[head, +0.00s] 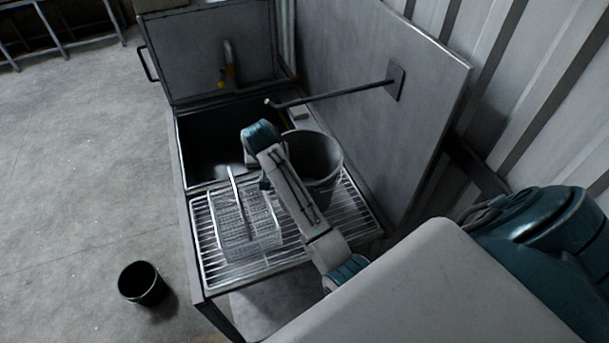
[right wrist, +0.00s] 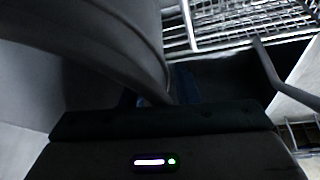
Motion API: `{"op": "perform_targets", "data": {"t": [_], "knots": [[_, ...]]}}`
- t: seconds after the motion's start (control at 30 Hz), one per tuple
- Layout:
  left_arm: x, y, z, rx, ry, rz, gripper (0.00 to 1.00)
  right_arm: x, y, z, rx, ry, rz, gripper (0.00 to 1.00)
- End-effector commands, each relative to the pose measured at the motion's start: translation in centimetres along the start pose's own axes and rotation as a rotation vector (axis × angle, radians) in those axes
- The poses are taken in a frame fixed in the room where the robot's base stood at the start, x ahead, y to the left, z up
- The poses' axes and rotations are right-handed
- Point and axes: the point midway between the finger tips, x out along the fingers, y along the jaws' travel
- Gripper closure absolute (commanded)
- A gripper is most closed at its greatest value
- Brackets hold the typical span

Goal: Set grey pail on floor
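The grey pail (head: 318,165) stands upright on the slatted rack beside the sink basin, close to the back panel. Its open rim faces up, and my right arm crosses in front of its left side. My right gripper is mostly hidden behind its own arm in the head view, low between the pail and the wire basket. In the right wrist view, the pail's curved grey wall (right wrist: 110,45) fills the upper left, right against the dark gripper body (right wrist: 170,120). The fingertips are hidden, so their opening cannot be told. My left gripper is in neither view.
A wire basket (head: 240,222) with a raised handle sits on the rack (head: 215,270), left of my right arm. A spout arm (head: 335,94) reaches over the dark basin (head: 205,140). A small black bucket (head: 143,285) stands on the floor; open floor (head: 80,170) lies left.

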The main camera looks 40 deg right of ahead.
Motion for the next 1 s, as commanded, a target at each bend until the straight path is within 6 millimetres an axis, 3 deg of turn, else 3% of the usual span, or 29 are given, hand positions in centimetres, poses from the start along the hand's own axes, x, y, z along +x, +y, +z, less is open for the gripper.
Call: {"op": "perform_targets", "data": {"t": [0.07, 0.2, 0.23, 1.0], "knots": [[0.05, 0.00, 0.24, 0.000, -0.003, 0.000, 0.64, 0.01, -0.02, 0.01, 0.000, 0.000, 0.000, 0.72], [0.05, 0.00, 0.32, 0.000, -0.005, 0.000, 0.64, -0.02, -0.03, 0.00, 0.000, 0.000, 0.000, 0.97], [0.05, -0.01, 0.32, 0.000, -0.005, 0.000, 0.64, -0.02, -0.03, 0.00, 0.000, 0.000, 0.000, 1.00], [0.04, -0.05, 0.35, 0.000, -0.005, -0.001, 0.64, -0.06, -0.03, -0.02, 0.000, 0.000, 0.000, 1.00]]}}
